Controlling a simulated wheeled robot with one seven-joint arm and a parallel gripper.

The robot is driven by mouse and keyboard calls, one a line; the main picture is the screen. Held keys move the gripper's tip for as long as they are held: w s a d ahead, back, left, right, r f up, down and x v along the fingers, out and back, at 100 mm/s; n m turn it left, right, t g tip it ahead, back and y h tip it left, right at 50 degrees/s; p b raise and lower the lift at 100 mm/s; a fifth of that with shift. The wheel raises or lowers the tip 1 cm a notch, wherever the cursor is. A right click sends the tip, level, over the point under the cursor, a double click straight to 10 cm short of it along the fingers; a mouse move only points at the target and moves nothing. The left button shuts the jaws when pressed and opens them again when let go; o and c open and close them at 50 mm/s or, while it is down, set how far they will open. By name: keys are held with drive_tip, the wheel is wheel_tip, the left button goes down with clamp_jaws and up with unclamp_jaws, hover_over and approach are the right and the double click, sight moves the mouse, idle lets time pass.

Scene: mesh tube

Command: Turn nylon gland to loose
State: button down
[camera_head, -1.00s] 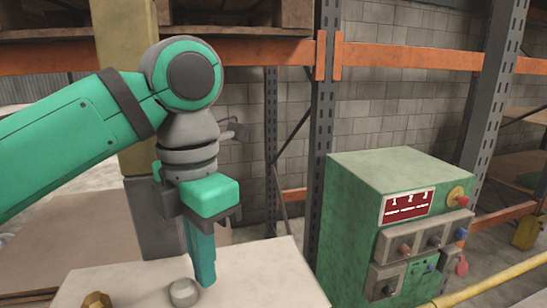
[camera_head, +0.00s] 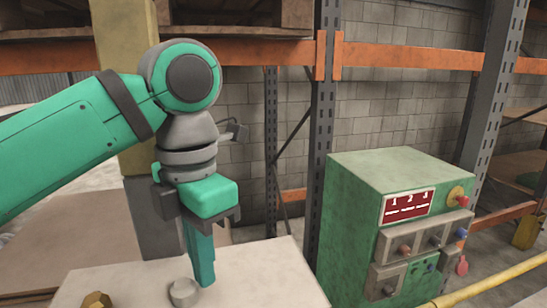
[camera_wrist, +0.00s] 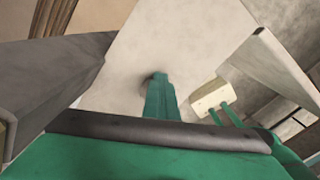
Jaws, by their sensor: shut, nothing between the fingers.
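A small grey round fitting, which looks like the nylon gland (camera_head: 184,292), is on the pale tabletop (camera_head: 250,270) at the bottom of the head view. My gripper (camera_head: 206,283) points down just right of it. Its green fingers are together with nothing between them. In the wrist view my gripper (camera_wrist: 157,78) reaches over the pale surface and hides most of a dark round part at its left. I cannot tell whether the fingers touch the gland.
A brass-coloured hexagonal part (camera_head: 97,300) is left of the gland. A green control cabinet (camera_head: 385,230) with knobs and a red panel stands to the right. A grey rack post (camera_head: 316,140) and orange beams (camera_head: 430,56) are behind. The tabletop right of my fingers is clear.

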drive_tip(key=shift+w+a, duration=0.45)
drive_tip(key=shift+w, duration=0.1)
drive_tip(key=shift+w+a, duration=0.3)
drive_tip(key=shift+a, duration=0.2)
idle(0.4)
drive_tip(key=shift+w, duration=0.1)
drive_tip(key=shift+w+d, duration=0.15)
drive_tip(key=shift+w, duration=0.1)
wheel_tip(320, 180, up, 6)
idle(0.6)
